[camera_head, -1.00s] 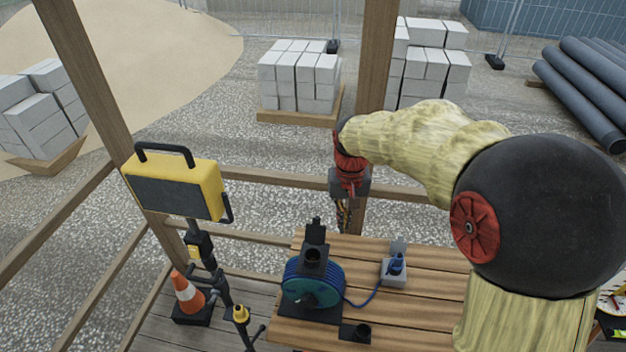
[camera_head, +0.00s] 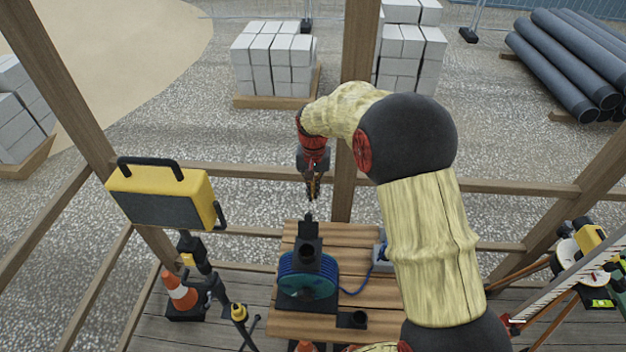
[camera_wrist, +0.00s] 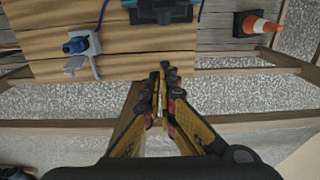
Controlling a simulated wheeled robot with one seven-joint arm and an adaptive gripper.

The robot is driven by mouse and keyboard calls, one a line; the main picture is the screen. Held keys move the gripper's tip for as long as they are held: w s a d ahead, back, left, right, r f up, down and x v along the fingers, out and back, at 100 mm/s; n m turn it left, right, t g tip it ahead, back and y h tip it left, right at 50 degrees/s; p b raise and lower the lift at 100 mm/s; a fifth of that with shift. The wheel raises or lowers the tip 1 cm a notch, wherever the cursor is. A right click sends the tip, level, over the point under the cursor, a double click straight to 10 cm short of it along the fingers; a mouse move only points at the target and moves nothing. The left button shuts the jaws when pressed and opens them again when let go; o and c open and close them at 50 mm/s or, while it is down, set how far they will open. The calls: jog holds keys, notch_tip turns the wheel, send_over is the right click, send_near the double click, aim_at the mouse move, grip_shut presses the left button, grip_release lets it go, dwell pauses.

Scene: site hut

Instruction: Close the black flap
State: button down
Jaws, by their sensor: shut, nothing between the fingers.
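The black flap (camera_head: 309,229) stands upright at the back of a black square housing (camera_head: 308,258) on top of a teal cable reel (camera_head: 307,281). The housing's round opening is uncovered. The reel stands on a wooden table (camera_head: 350,318). My gripper (camera_head: 312,196) is shut and empty, above and just behind the flap in the head view, with no visible contact. In the wrist view my fingertips (camera_wrist: 164,70) are together near the table's edge. Dark parts of the reel unit (camera_wrist: 165,14) show at the top there; the flap cannot be clearly told apart.
A grey socket box with a blue plug (camera_wrist: 78,46) is on the table, partly behind my arm in the head view. A yellow work lamp (camera_head: 163,195) and a traffic cone (camera_head: 181,292) stand left. A wooden post (camera_head: 356,100) and rail are behind the gripper.

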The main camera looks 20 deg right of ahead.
aim_at(308, 226)
jog(key=shift+s+a+f+p, duration=0.2)
jog(key=shift+s+a+p, duration=0.15)
jog(key=shift+s, duration=0.5)
jog(key=shift+s+a+f+p, duration=0.2)
jog(key=shift+s+a, duration=0.2)
jog(key=shift+s, duration=0.4)
jog(key=shift+s+r, duration=0.1)
jog(key=shift+b, duration=0.4)
